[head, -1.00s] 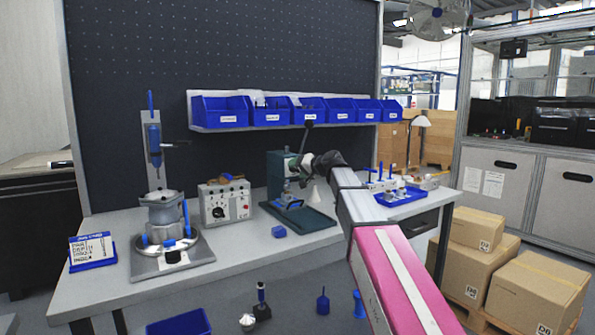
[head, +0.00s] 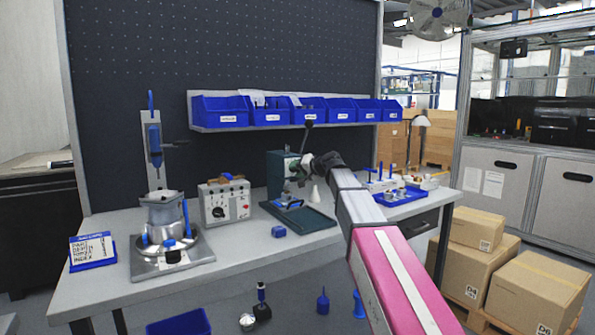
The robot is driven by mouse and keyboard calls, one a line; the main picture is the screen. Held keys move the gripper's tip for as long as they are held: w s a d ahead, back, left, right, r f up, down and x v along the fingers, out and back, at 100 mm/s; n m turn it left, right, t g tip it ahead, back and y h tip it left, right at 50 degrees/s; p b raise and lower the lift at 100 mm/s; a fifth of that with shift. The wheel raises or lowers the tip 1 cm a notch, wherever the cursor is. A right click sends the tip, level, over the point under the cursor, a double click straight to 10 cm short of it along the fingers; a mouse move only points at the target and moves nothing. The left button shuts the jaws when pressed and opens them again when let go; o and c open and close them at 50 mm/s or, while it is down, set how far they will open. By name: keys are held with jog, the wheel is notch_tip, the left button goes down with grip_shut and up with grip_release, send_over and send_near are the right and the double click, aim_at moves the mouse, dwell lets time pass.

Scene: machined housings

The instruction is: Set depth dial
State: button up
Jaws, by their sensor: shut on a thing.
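The green press (head: 281,172) stands on its dark green base (head: 312,220) at the middle of the bench. My arm reaches in from the lower right, and my gripper (head: 302,167) is at the right side of the press head. It is shut on a small part there, which appears to be the depth dial; my fingers and wrist hide most of it, and its marks cannot be read. A small metal part with some blue (head: 290,203) sits low on the press. The press lever with a dark knob (head: 308,125) rises above my gripper.
A control box with a knob (head: 222,203) and a metal housing on a fixture (head: 165,215) stand to the left. A blue block (head: 278,231) lies in front of the press. A blue tray (head: 402,196) is at right. Blue bins (head: 220,112) hang behind.

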jog(key=m+y, duration=0.1)
jog(key=m, duration=0.3)
jog(key=m+t+y, duration=0.1)
jog(key=m+y, duration=0.1)
jog(key=m, duration=0.1)
jog(key=m+t+y, duration=0.1)
jog(key=m, duration=0.3)
jog(key=shift+f+m+y, duration=0.2)
jog(key=shift+m+y, duration=0.1)
jog(key=shift+m+t, duration=0.9)
jog(key=shift+m, duration=1.6)
jog(key=o, duration=0.9)
jog(key=shift+s+d, duration=0.1)
